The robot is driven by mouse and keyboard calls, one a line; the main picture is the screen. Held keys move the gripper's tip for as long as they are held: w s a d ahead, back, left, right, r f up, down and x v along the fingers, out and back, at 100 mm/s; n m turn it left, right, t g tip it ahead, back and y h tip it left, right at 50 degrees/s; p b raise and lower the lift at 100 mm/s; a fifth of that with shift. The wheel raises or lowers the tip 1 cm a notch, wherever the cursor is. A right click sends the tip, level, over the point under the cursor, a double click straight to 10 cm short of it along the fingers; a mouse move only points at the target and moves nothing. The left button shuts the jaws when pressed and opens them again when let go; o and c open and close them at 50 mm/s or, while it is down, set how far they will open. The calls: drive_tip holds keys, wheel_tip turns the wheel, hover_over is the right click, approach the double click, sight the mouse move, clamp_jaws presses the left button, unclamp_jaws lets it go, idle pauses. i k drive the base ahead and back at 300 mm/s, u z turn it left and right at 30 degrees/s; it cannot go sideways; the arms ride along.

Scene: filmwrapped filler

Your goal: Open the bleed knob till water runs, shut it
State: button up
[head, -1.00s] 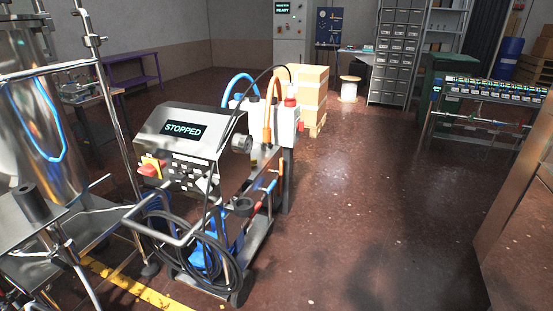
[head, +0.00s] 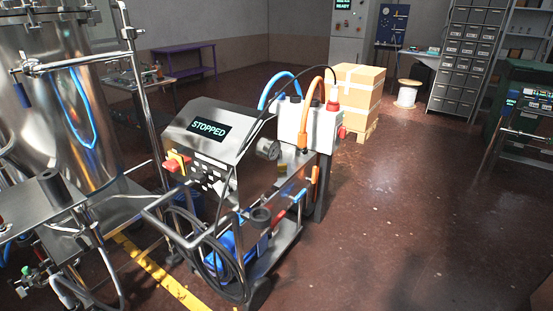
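A wheeled steel pump cart (head: 225,150) stands in the middle of the head view, its display (head: 208,129) reading STOPPED. A round black knob or gauge (head: 268,149) sits on its right side. A smaller black round part (head: 260,216) sits lower, near blue and red fittings. I cannot tell which part, if any, is the bleed knob. A red and yellow switch (head: 177,163) is on the cart's left face. No running water shows. My gripper is not in view.
A tall steel tank (head: 60,100) with pipes stands left of the cart. A looped black hose (head: 225,265) hangs at the cart's front. Cardboard boxes (head: 358,92) stand behind it. The dark red floor (head: 400,220) on the right is open.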

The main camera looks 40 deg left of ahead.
sight(281, 167)
drive_tip(key=u, duration=0.5)
drive_tip(key=i, duration=1)
drive_tip(key=u, duration=0.95)
drive_tip(key=i, duration=0.8)
drive_tip(key=u, duration=0.25)
drive_tip(key=k, duration=0.5)
drive_tip(key=u, duration=0.25)
drive_tip(key=i, duration=0.5)
drive_tip(key=z, duration=0.1)
